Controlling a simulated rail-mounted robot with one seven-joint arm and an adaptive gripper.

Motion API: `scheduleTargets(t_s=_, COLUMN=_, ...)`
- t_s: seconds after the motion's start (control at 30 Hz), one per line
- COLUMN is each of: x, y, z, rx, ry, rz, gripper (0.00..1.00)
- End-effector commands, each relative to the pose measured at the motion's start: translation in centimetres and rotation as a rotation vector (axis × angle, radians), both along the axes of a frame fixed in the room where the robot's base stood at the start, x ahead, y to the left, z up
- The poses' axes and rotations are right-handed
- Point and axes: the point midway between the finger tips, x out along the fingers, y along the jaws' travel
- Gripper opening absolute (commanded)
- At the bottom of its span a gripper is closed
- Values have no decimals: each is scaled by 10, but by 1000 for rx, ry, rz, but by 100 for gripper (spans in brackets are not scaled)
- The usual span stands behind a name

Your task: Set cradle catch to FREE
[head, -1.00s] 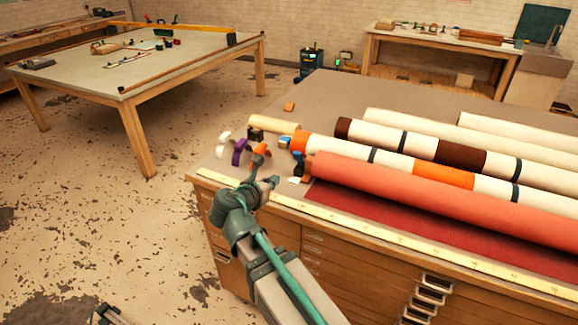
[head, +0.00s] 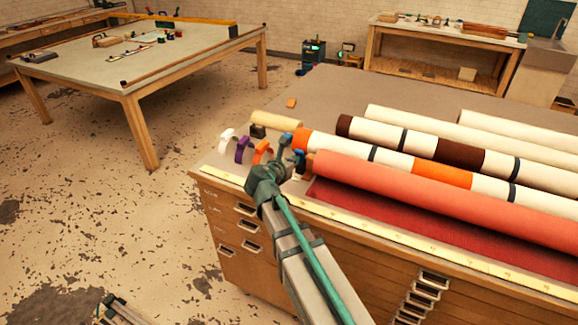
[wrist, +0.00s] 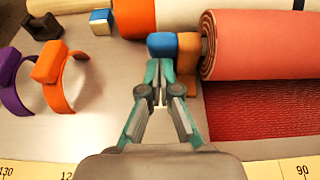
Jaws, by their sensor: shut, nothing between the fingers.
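An orange-brown block (wrist: 188,52) stands at the end of the coral roll (wrist: 235,45) in the wrist view. A blue piece (wrist: 161,44) sits against its left side; this looks like the cradle catch, but no FREE marking is legible. My gripper (wrist: 159,80) points at the blue piece, with its fingers together and empty. The fingertips are just short of it or touching; I cannot tell which. In the head view my gripper (head: 291,155) is at the left end of the coral roll (head: 400,190) and partly hides the block and blue piece.
Orange (wrist: 62,75) and purple (wrist: 14,97) clips lie left of my gripper, near a blue-topped block (wrist: 101,20) and a dark clip (wrist: 41,25). More rolls lie behind. A yellow ruler (head: 400,243) runs along the table's front edge.

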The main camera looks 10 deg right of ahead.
Motion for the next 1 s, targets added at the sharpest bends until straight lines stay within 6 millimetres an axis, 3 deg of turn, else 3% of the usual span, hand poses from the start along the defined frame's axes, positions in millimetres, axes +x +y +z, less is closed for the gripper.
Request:
scheduleTargets(t_s=0.57, x=3, y=-3, z=3, rx=0, ry=0, rz=-1, gripper=0)
scheduleTargets(t_s=1.0, x=16, y=-12, z=20, rx=0, ry=0, rz=-1, gripper=0)
